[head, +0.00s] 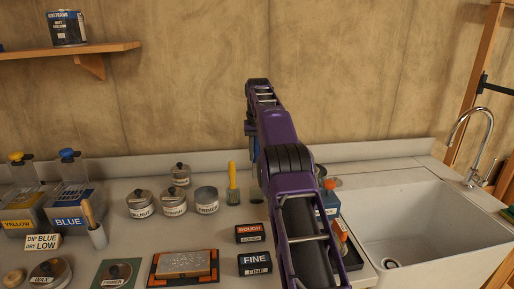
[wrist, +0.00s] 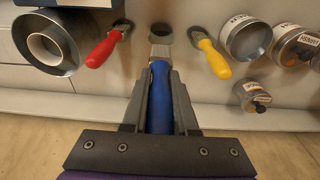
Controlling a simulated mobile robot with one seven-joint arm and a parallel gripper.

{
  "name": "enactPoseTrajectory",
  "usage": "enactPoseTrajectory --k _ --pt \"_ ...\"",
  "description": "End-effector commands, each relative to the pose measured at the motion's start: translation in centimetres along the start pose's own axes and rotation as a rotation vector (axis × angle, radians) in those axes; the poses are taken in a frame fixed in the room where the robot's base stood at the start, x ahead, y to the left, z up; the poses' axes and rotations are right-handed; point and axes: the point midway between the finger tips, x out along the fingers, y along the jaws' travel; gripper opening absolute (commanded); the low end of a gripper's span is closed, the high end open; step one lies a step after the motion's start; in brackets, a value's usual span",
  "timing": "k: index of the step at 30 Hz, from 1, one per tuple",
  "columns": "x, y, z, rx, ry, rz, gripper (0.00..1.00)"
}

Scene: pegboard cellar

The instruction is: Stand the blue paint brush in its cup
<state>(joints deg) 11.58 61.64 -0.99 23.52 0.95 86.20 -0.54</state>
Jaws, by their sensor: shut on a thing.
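In the wrist view my gripper (wrist: 160,80) is shut on the blue paint brush (wrist: 160,98), with its handle between the two fingers. The brush's ferrule and pale tip (wrist: 160,50) point toward a small cup (wrist: 160,33) with a dark, empty-looking mouth. The tip appears just short of the cup's mouth in the picture; I cannot tell the height between them. In the head view a small cup (head: 256,196) shows beside my arm, next to the yellow brush. My gripper and the brush are mostly hidden behind my arm there.
A red brush (wrist: 105,48) and a yellow brush (wrist: 213,58) stand in cups on either side. Several labelled tins (head: 206,199) are left of the yellow brush (head: 232,177). A sink (head: 410,220) is on the right; the pegboard-less back wall (head: 180,80) is close behind.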

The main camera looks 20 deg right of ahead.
Motion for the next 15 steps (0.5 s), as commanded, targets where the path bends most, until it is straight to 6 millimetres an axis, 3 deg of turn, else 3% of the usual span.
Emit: enactPoseTrajectory --k 15 --pt "4.9 0.0 0.8 0.000 -0.001 0.000 0.00"
